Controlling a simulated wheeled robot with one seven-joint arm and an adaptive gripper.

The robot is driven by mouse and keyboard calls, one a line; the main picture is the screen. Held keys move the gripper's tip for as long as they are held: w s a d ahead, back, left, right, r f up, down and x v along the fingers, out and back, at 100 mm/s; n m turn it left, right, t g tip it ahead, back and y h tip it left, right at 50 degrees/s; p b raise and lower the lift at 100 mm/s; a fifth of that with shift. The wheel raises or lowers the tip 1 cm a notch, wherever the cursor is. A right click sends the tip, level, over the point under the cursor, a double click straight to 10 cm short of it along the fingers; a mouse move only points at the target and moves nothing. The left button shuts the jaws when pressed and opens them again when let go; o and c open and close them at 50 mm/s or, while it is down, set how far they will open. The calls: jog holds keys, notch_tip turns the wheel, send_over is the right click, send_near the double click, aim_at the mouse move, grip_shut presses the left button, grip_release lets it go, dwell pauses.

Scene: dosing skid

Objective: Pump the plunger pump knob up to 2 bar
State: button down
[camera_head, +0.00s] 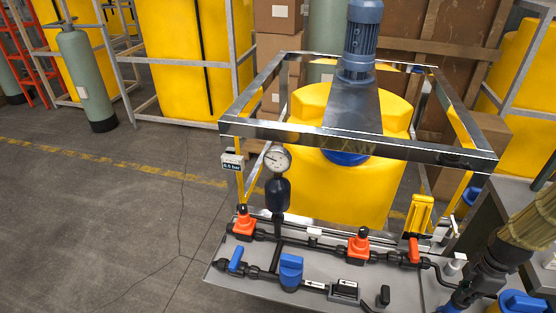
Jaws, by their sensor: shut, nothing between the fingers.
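The round pressure gauge (277,160) stands on a black bulb-shaped vessel (277,194) at the left of the skid. Its needle is too small to read. A small sign with "bar" on it (232,163) sits beside it on the frame post. A black knob (385,296) stands at the front edge of the skid; I cannot tell whether it is the plunger pump knob. My gripper (455,302) is at the lower right, pointing down and left, shut and empty. It is to the right of the black knob, apart from it. Its tips are near the bottom edge and partly unclear.
Orange valves (244,225) and a blue-handled valve (291,270) sit on black piping. A steel frame (350,135) surrounds the yellow tank (340,190) and blue motor (362,40). A yellow upright part (420,214) stands at right.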

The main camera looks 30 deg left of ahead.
jog(key=shift+r+p, duration=1.15)
jog(key=shift+r, duration=0.45)
jog(key=shift+f+b, duration=0.65)
jog(key=shift+f, duration=0.85)
jog(key=shift+r+p, duration=0.95)
jog(key=shift+r, duration=0.5)
jog(key=shift+r, duration=0.1)
notch_tip(320, 180, up, 6)
jog(key=p, duration=0.4)
